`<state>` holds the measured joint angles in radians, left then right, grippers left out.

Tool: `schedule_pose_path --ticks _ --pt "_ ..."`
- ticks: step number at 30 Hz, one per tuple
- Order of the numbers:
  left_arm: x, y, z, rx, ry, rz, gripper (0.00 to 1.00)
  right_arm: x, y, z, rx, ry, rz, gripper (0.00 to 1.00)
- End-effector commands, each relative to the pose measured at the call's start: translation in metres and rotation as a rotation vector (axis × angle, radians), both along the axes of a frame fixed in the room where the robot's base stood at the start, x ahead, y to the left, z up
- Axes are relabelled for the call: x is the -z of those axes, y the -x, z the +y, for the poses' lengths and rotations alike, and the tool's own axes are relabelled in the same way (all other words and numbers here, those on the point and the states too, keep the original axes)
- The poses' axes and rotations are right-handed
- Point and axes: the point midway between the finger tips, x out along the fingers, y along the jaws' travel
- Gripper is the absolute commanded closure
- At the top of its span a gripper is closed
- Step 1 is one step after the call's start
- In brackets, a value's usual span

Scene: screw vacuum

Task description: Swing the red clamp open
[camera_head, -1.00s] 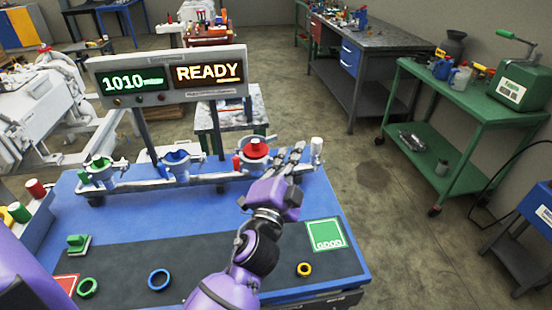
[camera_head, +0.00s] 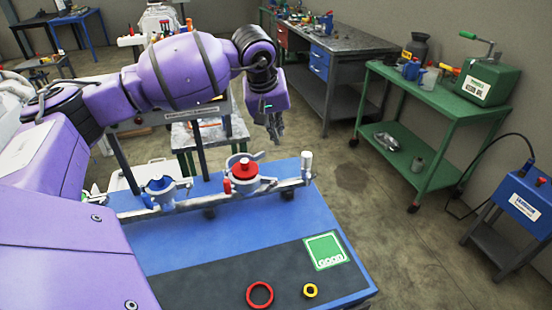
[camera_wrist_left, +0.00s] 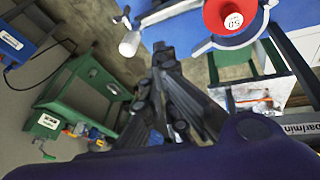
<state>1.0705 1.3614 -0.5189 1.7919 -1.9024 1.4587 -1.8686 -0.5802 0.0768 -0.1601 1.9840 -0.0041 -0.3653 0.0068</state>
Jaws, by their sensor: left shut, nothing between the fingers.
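The red clamp (camera_head: 227,185) shows as a small red handle on the left side of a pale round fitting on the rail. A red round cap (camera_head: 245,168) sits in the fitting; it also shows in the left wrist view (camera_wrist_left: 228,18). My left gripper (camera_head: 275,138) is shut and empty. It hangs fingers down, above and behind the rail's right end, apart from the clamp. In the left wrist view its dark fingers (camera_wrist_left: 165,58) point toward the rail, beside the fitting. Whether the clamp is latched cannot be told. My right gripper is not in view.
A blue clamp (camera_head: 160,187) stands left of it on the same rail. A white-topped post (camera_head: 306,160) stands at the rail's right end. Red (camera_head: 260,295) and yellow (camera_head: 311,290) rings lie on the dark mat. My left arm covers the display and left bench.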

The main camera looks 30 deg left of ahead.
Motion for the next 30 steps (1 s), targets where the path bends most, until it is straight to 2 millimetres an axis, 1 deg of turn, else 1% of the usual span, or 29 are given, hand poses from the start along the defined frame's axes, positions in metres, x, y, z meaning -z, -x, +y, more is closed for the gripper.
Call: schedule_pose_path --ticks 1,3,6,8,11,14,24,25,27,30 --pt "0.004 0.007 0.012 0.051 -0.074 0.038 1.00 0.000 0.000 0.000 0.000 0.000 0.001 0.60" --pt "0.005 0.015 0.022 0.113 -0.143 0.081 1.00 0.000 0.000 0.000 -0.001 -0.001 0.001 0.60" --pt "0.007 0.020 0.026 0.169 -0.179 0.110 1.00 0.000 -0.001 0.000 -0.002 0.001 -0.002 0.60" --pt "0.010 0.019 0.026 0.185 -0.182 0.111 1.00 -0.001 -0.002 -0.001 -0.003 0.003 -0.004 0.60" --pt "0.019 0.017 0.026 0.188 -0.180 0.114 1.00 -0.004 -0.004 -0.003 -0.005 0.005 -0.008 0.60" --pt "0.035 0.012 0.028 0.188 -0.179 0.113 1.00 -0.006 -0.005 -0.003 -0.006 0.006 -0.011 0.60" --pt "0.103 -0.010 0.037 0.187 -0.176 0.112 1.00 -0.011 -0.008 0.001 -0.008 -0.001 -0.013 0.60" --pt "0.100 -0.005 0.034 0.189 -0.178 0.109 1.00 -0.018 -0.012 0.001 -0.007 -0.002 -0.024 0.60" --pt "0.095 0.005 0.030 0.189 -0.180 0.103 1.00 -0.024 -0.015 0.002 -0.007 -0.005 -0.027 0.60" --pt "0.094 0.015 0.025 0.188 -0.179 0.101 1.00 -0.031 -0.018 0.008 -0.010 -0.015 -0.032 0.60"
